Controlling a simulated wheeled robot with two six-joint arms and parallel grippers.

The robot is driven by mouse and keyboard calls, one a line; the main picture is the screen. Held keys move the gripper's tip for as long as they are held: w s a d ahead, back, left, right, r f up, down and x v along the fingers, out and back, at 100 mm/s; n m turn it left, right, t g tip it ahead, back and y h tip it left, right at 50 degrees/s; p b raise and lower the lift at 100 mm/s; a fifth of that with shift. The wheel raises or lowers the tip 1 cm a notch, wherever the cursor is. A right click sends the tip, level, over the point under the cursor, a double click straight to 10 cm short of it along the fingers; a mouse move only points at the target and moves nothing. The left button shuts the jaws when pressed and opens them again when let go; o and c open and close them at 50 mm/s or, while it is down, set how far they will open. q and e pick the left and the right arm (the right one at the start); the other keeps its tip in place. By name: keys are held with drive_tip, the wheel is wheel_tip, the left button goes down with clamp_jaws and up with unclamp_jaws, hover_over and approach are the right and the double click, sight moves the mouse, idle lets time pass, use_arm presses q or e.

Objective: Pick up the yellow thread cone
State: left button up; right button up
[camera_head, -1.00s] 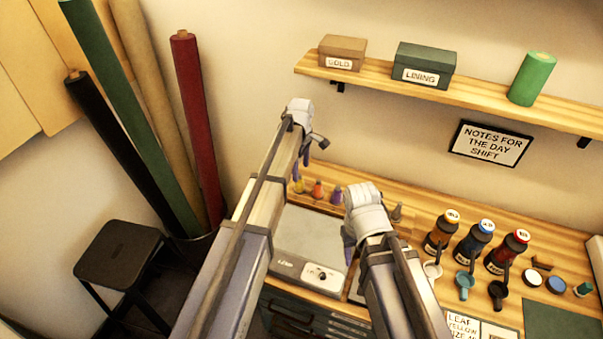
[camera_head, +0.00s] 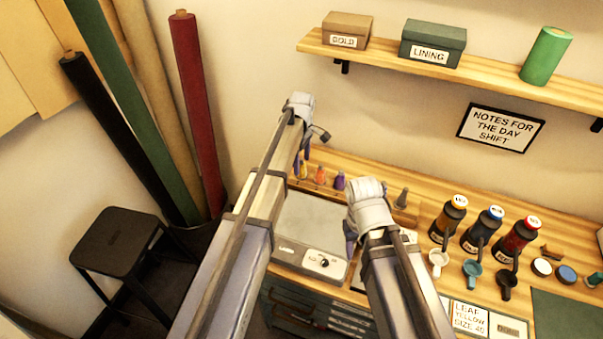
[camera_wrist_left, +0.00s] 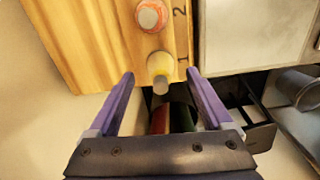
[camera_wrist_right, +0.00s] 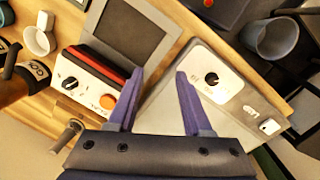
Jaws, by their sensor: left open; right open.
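In the head view the yellow cone (camera_head: 303,171) is small, partly beside my left gripper's fingers. My left gripper (camera_wrist_left: 160,76) is open and empty, its fingertips on either side of the cone's near end in the picture; whether they touch it I cannot tell. My right gripper (camera_wrist_right: 159,72) is open and empty in its wrist view, over the bench devices. In the head view its fingers are mostly hidden behind its wrist.
An orange cone (camera_head: 320,176) and a purple cone (camera_head: 339,181) stand in the row beside the yellow one. A grey device with a knob (camera_head: 310,231) is close by. Bottles and cups stand to the right. A shelf (camera_head: 480,85) runs above. A black stool (camera_head: 117,240) is at left.

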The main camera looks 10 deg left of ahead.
sight(301, 163)
use_arm(q)
wheel_tip(301, 163, down, 3)
drive_tip(key=shift+f+b, duration=0.2)
drive_tip(key=shift+b, duration=1)
use_arm(e)
wheel_tip(301, 163, down, 3)
drive_tip(key=shift+f, duration=0.15)
use_arm(q)
drive_tip(key=shift+r, duration=0.1)
clamp_jaws()
